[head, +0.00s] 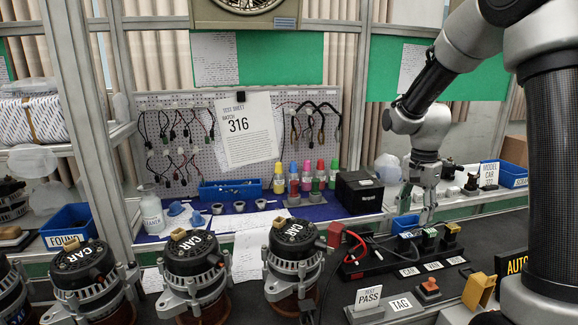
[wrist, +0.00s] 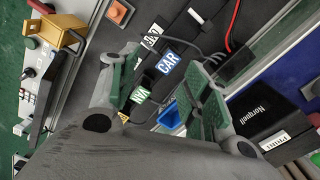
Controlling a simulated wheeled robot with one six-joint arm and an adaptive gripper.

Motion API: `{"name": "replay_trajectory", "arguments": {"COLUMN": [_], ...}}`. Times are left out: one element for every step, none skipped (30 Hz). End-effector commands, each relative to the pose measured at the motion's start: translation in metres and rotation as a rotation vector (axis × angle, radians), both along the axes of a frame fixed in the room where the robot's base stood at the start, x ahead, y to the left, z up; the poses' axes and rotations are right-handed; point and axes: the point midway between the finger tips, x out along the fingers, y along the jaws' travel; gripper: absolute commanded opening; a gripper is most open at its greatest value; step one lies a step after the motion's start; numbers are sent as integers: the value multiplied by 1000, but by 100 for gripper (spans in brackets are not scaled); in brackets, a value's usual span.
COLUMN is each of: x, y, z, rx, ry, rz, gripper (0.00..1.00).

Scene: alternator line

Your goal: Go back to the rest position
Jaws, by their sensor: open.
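My gripper (head: 426,212) points down over the back right of the bench in the head view, beside the black connector strip (head: 385,264). In the wrist view my gripper (wrist: 160,75) has its two green-padded fingers apart with nothing held between them. Between and beyond the fingers I see a blue CAR label (wrist: 169,64), a green VAN label (wrist: 139,95) and part of a small blue bin (wrist: 170,115). Whether the fingertips touch anything below is hard to tell.
Several alternators marked CAR (head: 292,262) stand along the front. A black Norquell box (head: 358,191) and coloured bottles (head: 306,175) stand left of my gripper. A PASS sign (head: 368,298), an orange button (head: 430,287) and a yellow bracket (head: 479,291) lie nearer me.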

Motion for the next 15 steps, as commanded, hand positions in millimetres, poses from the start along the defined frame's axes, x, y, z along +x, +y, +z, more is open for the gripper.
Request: {"name": "replay_trajectory", "arguments": {"x": [-12, -19, -29, -37, -46, -59, -68, -77, -89, -98, -107, -120, -131, -141, -156], "y": [0, 0, 0, 0, -1, -1, -1, -1, -1, -1, -1, -2, -2, -2, -2], "z": [-3, -2, 1, 5, 9, 16, 22, 27, 34, 40, 45, 53, 59, 64, 71], "rx": [4, 8, 13, 17, 21, 25, 27, 28, 28, 28, 25, 21, 16, 11, 1], "ry": [22, 27, 33, 32, 31, 26, 21, 13, 2, -7, -19, -35, -49, -64, -87], "rz": [85, 144, 221, 281, 340, 420, 476, 528, 595, 644, 691, 752, 797, 838, 893], "gripper": [48, 48, 48, 48, 48, 48, 48, 48, 48, 48, 48, 48, 48, 48, 48]}}
